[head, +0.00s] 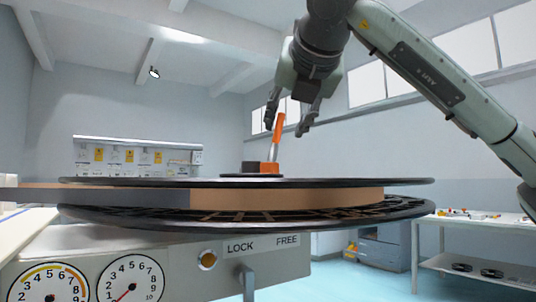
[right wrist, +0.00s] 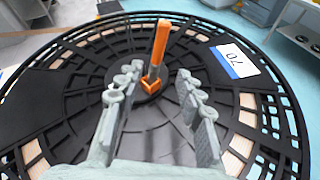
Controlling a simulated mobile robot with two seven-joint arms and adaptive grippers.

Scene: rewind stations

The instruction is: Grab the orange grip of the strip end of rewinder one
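A large reel with black spoked flanges (head: 400,183) lies flat, with a brown strip (head: 290,198) wound between them. The strip runs out past the left side of the head view, where its end is not visible. A slim orange upright handle (head: 278,132) with an orange block at its foot stands at the reel's hub. I cannot tell if it is the strip end's grip. My right gripper (head: 290,117) is open above the hub. In the right wrist view, the handle (right wrist: 160,46) shows between and beyond the open fingers (right wrist: 159,76). My left gripper is not in view.
Below the reel is a grey panel (head: 190,262) with two dials and a LOCK/FREE lever (head: 246,280). A white table (head: 470,220) with small parts stands at the right. A white label (right wrist: 234,62) lies on the reel's top.

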